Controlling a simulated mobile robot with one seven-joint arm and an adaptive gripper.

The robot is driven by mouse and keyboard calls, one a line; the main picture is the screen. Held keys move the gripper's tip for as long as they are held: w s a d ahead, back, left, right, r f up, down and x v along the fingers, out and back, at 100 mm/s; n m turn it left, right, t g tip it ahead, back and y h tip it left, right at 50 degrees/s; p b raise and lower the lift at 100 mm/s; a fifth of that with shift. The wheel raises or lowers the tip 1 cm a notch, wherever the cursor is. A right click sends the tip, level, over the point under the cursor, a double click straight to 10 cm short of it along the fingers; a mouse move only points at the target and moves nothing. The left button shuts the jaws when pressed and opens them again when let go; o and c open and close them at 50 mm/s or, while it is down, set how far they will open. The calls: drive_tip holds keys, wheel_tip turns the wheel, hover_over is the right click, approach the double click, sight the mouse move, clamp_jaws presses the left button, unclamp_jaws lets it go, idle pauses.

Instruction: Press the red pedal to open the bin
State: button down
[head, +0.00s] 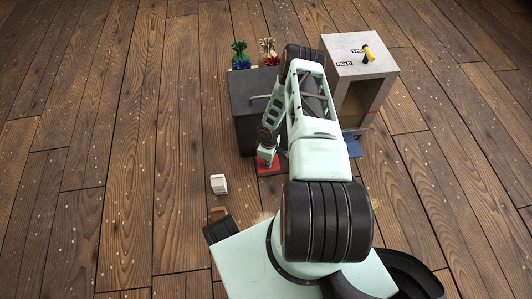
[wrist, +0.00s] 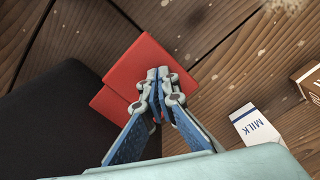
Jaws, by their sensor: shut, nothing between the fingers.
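The red pedal (wrist: 135,72) lies at the foot of the dark bin in the wrist view. It also shows in the head view (head: 267,170), partly hidden by my gripper. My gripper (wrist: 158,75) is shut and empty, with its fingertips over the red pedal. I cannot tell if the fingertips touch it. The dark grey bin (head: 243,103) stands behind the pedal, and its lid appears closed. My arm hides the bin's right part. The bin's dark side also fills the left of the wrist view (wrist: 55,125).
A milk carton (head: 219,184) and a brown box (head: 217,213) stand on the wooden floor at front left. Colourful bunches (head: 240,53) stand behind the bin. The left floor is clear.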

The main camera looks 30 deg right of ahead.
drive_tip(key=shift+s+f, duration=0.1)
drive_tip(key=shift+f, duration=1.1)
wheel_tip(320, 180, up, 9)
drive_tip(key=p, duration=0.6)
idle(0.9)
